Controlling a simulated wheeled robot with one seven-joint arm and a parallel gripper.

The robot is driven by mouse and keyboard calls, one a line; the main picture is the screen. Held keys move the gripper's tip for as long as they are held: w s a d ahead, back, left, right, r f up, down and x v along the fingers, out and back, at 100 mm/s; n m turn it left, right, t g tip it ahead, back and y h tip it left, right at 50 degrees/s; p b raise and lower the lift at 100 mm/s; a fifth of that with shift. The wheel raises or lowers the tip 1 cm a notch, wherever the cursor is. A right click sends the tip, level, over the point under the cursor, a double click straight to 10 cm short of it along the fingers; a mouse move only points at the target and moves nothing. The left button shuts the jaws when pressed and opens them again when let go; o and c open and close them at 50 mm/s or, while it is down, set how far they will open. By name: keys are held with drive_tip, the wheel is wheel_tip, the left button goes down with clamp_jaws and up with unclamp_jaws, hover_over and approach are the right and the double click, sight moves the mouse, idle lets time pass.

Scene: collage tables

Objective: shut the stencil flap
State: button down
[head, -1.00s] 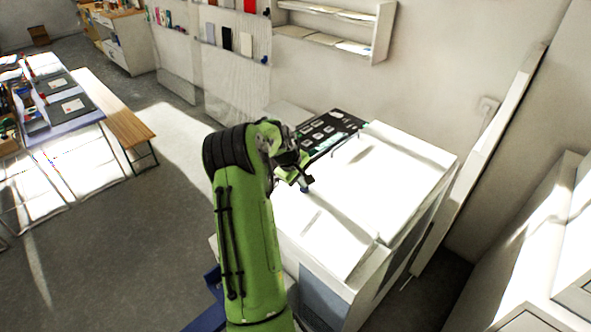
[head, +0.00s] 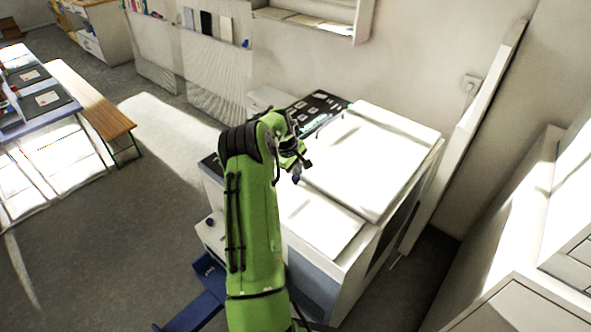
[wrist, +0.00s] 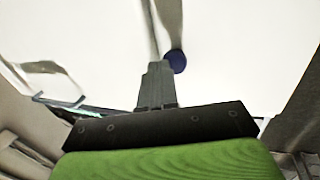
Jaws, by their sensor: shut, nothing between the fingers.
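The white machine (head: 375,262) stands right of my arm. A large white panel (head: 372,160) lies across its top, above a lower white top surface (head: 322,222). I cannot tell which part is the stencil flap or how far it stands open. My gripper (head: 296,174) is shut and empty, by the left edge of the large panel. In the wrist view the shut fingers (wrist: 157,82) point at a bright white surface. A small blue round part (wrist: 176,62) shows just beyond the fingertips; whether they touch it is unclear.
A dark control panel (head: 318,106) lies at the machine's back left. A blue tray-like part (head: 205,298) sticks out low at the front left. A wall shelf (head: 305,18) hangs behind. White cabinets (head: 510,305) stand at the right. The floor (head: 110,240) at left is clear.

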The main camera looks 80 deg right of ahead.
drive_tip(key=shift+a+f, duration=0.15)
drive_tip(key=shift+f, duration=0.15)
drive_tip(key=v, duration=1.6)
